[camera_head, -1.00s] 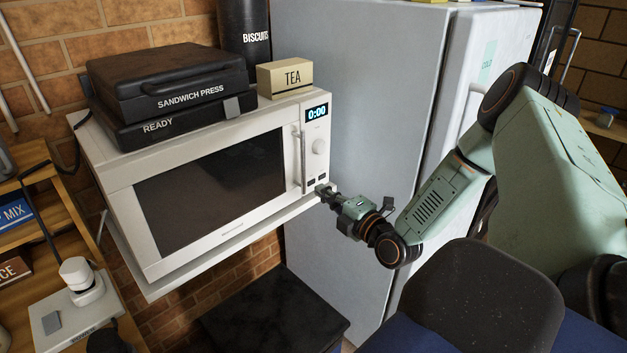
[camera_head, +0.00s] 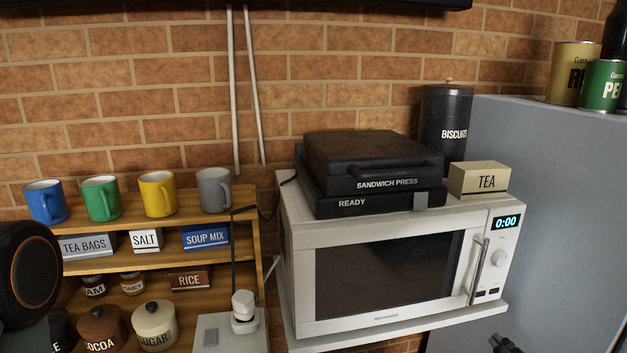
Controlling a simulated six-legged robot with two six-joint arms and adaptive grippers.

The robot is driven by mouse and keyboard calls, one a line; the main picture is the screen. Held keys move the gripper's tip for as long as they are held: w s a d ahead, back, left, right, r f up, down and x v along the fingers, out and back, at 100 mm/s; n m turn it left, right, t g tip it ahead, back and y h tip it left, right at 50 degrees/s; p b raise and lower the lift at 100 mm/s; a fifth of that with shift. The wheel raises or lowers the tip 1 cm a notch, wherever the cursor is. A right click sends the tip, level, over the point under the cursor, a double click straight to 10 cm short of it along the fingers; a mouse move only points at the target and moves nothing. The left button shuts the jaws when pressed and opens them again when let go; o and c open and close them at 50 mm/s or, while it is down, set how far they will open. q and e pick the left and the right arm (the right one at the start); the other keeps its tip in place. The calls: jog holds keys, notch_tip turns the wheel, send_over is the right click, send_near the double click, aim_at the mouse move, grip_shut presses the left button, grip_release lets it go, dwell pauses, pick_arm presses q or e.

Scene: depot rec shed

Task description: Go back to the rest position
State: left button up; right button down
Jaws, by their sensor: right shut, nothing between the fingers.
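My right gripper (camera_head: 503,344) shows only in part at the bottom edge of the head view, as small dark fingers below the microwave's lower right corner. It is shut and empty, apart from the microwave. Its arm is out of the frame. A dark round joint with an orange ring at the left edge is part of my left arm; the left gripper is out of view. The white microwave (camera_head: 304,300) has its door shut, and its display (camera_head: 506,222) reads 0:00.
A black sandwich press (camera_head: 365,160) and a tea box (camera_head: 479,180) sit on the microwave. A biscuits canister (camera_head: 446,120) stands behind. Left is a wooden shelf (camera_head: 245,202) with several mugs, boxes and jars. A grey fridge (camera_head: 560,190) bounds the right, with tins (camera_head: 603,88) on top.

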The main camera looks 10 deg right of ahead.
jog(key=s+a+f+m+g+y+b, duration=0.1)
jog(key=s+a+f+m+g+b, duration=0.3)
jog(key=a+f, duration=0.3)
jog(key=s+a+f+m+g+y+b, duration=0.1)
jog(key=s+a+f+m+g+y, duration=0.15)
jog(key=a+f+m, duration=0.4)
jog(key=s+a+f+n+g+h+b, duration=0.1)
jog(key=s+a+f+g+b, duration=0.3)
jog(key=s+f, duration=0.3)
jog(key=s+a+f+n+g+b, duration=0.1)
jog(key=s+a+f+g+b, duration=0.3)
jog(key=s+f, duration=0.4)
jog(key=s+a+b, duration=0.1)
jog(key=s+b, duration=0.1)
jog(key=s, duration=0.4)
jog(key=shift+a+g+h, duration=0.3)
jog(key=shift+g+h, duration=0.05)
